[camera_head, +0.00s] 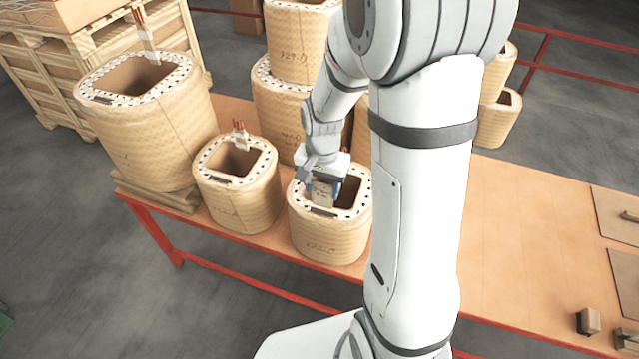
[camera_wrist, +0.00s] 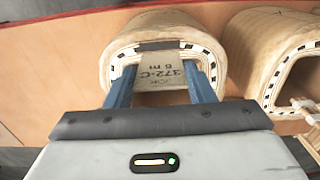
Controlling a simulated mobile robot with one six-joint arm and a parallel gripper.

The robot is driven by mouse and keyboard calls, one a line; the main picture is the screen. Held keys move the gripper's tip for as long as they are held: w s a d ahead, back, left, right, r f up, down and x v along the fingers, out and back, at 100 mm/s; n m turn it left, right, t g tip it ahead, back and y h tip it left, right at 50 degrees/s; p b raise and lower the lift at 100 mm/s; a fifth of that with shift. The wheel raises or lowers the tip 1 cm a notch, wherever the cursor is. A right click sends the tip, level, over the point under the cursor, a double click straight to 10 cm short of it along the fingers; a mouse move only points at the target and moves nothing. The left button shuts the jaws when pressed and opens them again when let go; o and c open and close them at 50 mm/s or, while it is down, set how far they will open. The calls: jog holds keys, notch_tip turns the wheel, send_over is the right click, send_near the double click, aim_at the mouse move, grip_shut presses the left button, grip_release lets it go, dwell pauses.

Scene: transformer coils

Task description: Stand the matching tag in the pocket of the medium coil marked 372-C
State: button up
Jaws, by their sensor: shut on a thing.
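My gripper (camera_head: 325,192) is shut on a beige tag (camera_wrist: 160,73), with a blue finger on each side of it. The tag is over the opening of the medium coil (camera_head: 325,240), which is woven tan with a white dotted rim. The coil's front marking is too small to read surely. A dark strip, seemingly the pocket, lies on the coil's front rim (camera_head: 322,212) and also shows in the wrist view (camera_wrist: 165,45). The tag's lower edge is hidden; I cannot tell whether it touches the coil.
Another medium coil (camera_head: 238,195) with copper leads stands just left. A large coil (camera_head: 150,130) stands on a pallet farther left. Stacked coils (camera_head: 285,105) stand behind my gripper. The table's right part (camera_head: 530,220) is mostly clear, with small blocks (camera_head: 588,321) near the front.

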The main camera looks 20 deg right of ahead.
aim_at(322, 201)
jog(key=shift+f+b, duration=2.1)
jog(key=shift+f, duration=0.75)
jog(key=o, duration=1)
notch_tip(322, 201, up, 8)
